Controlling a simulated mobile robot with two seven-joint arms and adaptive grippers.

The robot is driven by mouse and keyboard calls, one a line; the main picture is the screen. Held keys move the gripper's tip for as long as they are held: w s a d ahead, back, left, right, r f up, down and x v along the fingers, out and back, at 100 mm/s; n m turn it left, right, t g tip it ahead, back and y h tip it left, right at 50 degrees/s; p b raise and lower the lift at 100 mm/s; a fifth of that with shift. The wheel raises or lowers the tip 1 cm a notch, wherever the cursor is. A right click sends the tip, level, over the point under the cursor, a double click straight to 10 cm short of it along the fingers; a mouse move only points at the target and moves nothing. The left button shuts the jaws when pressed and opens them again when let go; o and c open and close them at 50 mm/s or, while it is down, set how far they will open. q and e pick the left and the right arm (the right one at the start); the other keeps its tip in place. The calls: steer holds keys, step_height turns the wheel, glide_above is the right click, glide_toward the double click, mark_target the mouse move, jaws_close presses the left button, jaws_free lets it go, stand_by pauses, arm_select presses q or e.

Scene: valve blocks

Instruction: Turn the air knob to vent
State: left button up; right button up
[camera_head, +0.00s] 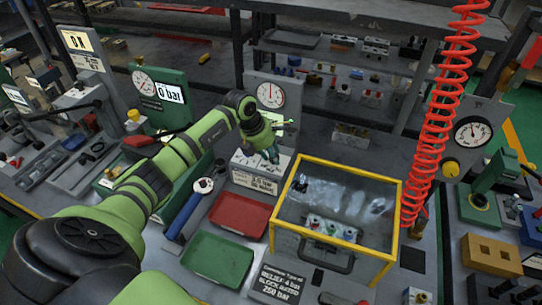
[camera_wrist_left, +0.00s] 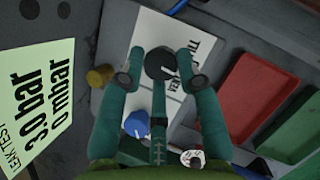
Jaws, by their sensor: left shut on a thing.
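My left gripper (camera_head: 268,152) reaches down over a pale valve block at the back middle of the bench. The pointer runs roughly up and down in that picture. A blue knob (camera_wrist_left: 136,124) and a brass-coloured knob (camera_wrist_left: 101,75) are close by on the left. I cannot read which knob is labelled air or where vent is marked. My right gripper does not show.
A gauge (camera_head: 270,94) stands behind the block. A leak test display (camera_wrist_left: 36,105) reads 3.0 bar, 0 mbar. Red (camera_head: 240,214) and green (camera_head: 217,259) trays lie in front. A yellow-edged clear box (camera_head: 399,215) and a red coiled hose (camera_head: 447,90) are at right.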

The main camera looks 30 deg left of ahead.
arm_select(q)
steer(key=m+b, duration=0.1)
steer(key=b, duration=0.1)
steer(key=m+h+b, duration=0.1)
steer(key=m+b, duration=0.1)
steer(key=m+g+b, duration=0.1)
steer(key=b, duration=0.2)
steer(key=shift+w+f+m, duration=0.25)
steer(key=shift+m, duration=0.15)
steer(key=shift+r+m+g+h+b, duration=0.15)
steer(key=shift+m+g+h+b, duration=0.5)
steer(key=shift+m+b, duration=0.95)
steer(key=o, duration=1.1)
steer(key=shift+d+r, duration=0.1)
steer(key=shift+a+r, duration=0.3)
steer(key=shift+r, duration=0.05)
steer(key=v, duration=1.1)
steer(key=shift+d+r, duration=0.15)
steer(key=shift+d, duration=0.1)
